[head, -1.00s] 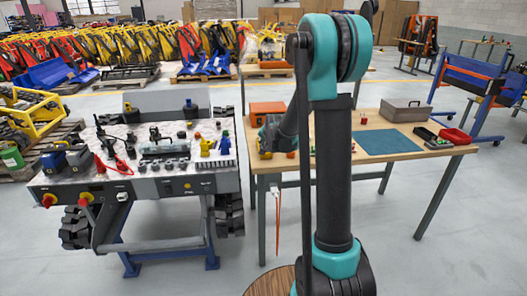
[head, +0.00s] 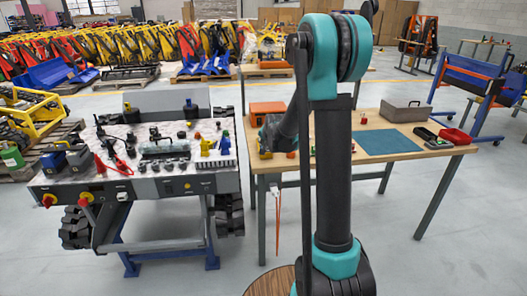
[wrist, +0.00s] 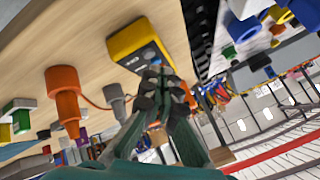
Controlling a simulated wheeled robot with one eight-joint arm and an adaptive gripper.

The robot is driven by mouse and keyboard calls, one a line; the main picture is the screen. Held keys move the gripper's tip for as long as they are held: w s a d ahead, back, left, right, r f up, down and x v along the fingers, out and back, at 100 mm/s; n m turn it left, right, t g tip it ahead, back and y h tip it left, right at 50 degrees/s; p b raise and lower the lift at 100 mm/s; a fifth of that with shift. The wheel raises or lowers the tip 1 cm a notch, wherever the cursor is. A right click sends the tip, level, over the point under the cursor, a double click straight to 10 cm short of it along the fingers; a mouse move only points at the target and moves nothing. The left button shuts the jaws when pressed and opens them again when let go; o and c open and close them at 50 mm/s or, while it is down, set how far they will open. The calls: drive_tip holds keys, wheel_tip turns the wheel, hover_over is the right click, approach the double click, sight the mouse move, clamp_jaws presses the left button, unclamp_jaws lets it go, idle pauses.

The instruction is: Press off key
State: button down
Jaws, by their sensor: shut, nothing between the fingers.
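A yellow hand-held meter with a dark face (wrist: 140,48) lies on the wooden table (wrist: 75,40) in the wrist view. A round blue-grey knob or key shows on its face, and pale marks are too small to read. My gripper (wrist: 163,88) is shut and empty, with its dark fingertips close to the meter's near end. I cannot tell whether they touch it. In the head view a small yellow patch (head: 265,155), perhaps the meter, shows at the left end of the table, by my arm's end. No key marked off is readable.
An orange cylinder part (wrist: 66,98) with a cord and a grey part (wrist: 116,98) stand beside the fingers. A cluttered console (head: 215,180) stands left.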

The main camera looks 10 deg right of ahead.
drive_tip(key=shift+f, duration=0.1)
drive_tip(key=shift+f, duration=0.3)
drive_tip(key=shift+f, duration=0.35)
idle(0.9)
drive_tip(key=shift+r, duration=0.8)
drive_tip(key=shift+r, duration=2.5)
